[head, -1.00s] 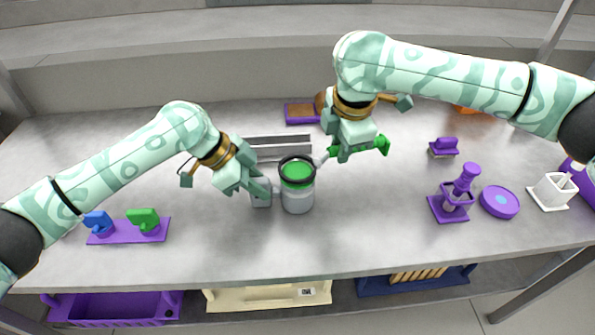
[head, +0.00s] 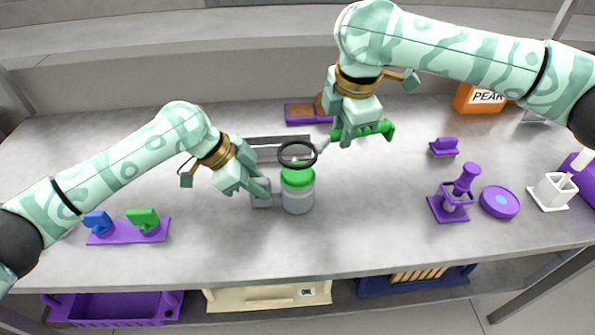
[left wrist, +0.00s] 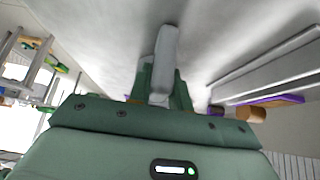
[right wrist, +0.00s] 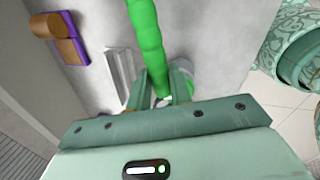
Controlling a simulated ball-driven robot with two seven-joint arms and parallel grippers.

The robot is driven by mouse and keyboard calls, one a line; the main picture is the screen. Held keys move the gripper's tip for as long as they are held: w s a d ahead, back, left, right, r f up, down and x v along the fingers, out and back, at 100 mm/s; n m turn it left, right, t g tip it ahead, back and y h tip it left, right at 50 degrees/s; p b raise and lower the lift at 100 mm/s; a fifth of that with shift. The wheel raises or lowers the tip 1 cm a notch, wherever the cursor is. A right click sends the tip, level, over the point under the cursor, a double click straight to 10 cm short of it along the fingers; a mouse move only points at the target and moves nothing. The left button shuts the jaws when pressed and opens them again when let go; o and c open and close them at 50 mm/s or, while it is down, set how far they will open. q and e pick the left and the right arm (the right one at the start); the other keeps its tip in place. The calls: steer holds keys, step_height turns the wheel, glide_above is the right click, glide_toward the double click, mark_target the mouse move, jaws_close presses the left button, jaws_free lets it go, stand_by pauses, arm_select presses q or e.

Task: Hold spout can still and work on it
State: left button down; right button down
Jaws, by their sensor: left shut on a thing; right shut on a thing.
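The spout can (head: 298,198) stands upright on the table, a grey cylinder with a green top. A grey block-like handle (head: 262,193) is on its left side. My left gripper (head: 259,189) is shut on this handle, which also shows between the fingers in the left wrist view (left wrist: 163,62). My right gripper (head: 352,133) is shut on the green handle of a tool (head: 375,130); the green handle also shows in the right wrist view (right wrist: 146,40). The tool's black ring (head: 298,144) hangs just above the can's top, apparently clear of it.
A grey rail (head: 280,140) lies behind the can. A purple plate with blue and green knobs (head: 128,238) is at left. At right are a purple holder with a plunger (head: 449,208), a purple disc (head: 499,202) and a white cup (head: 553,192). Bins sit on the lower shelf.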

arm_select(q)
steer(key=c, duration=1.2)
jaws_free()
steer(key=shift+f, duration=0.1)
steer(key=v, duration=1.2)
